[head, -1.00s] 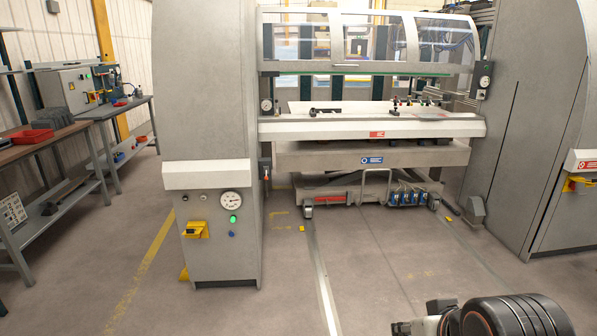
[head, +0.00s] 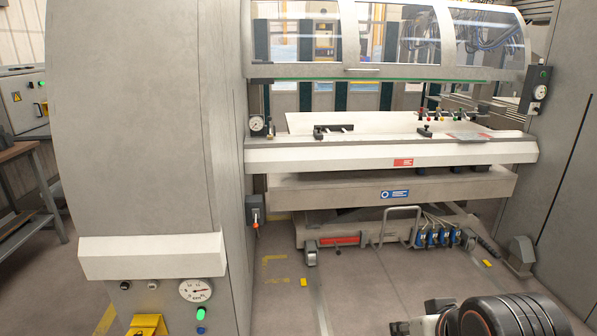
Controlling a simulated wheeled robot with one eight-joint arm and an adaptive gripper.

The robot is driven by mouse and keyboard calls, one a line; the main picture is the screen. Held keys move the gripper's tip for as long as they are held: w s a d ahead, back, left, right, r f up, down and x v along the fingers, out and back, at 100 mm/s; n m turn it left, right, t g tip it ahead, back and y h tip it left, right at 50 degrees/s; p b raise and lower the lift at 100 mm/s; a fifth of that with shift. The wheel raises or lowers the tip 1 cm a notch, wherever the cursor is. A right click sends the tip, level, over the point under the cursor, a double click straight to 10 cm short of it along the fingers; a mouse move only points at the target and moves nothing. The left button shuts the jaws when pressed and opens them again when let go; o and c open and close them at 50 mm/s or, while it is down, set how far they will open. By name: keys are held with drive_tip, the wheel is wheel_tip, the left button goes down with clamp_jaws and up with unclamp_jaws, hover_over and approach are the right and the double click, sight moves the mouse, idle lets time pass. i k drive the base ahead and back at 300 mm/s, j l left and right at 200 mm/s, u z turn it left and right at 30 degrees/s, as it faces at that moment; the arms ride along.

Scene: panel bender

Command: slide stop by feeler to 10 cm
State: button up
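The panel bender's pale bed (head: 300,155) runs across the middle of the head view. A low black fitting (head: 333,130) lies on its left part. A small dark upright piece (head: 425,131) stands on the bed right of centre, beside a flat grey plate (head: 470,136). I cannot tell for sure which of these is the stop or the feeler. No scale is readable at this size. My arm shows at the lower right, with what looks like part of my gripper (head: 425,318) at the bottom edge, far from the bed. Its fingers cannot be made out.
A clear guard (head: 390,30) hangs over the bed. Large grey housings (head: 140,130) flank it. Small coloured-top pieces (head: 440,115) stand at the back right. A low carriage (head: 340,232) with a handle sits below the bed.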

sight(318, 133)
drive_tip(key=i, duration=2.1)
drive_tip(key=i+l+u, duration=0.1)
drive_tip(key=i, duration=0.95)
drive_tip(key=i+l, duration=0.1)
drive_tip(key=i, duration=0.95)
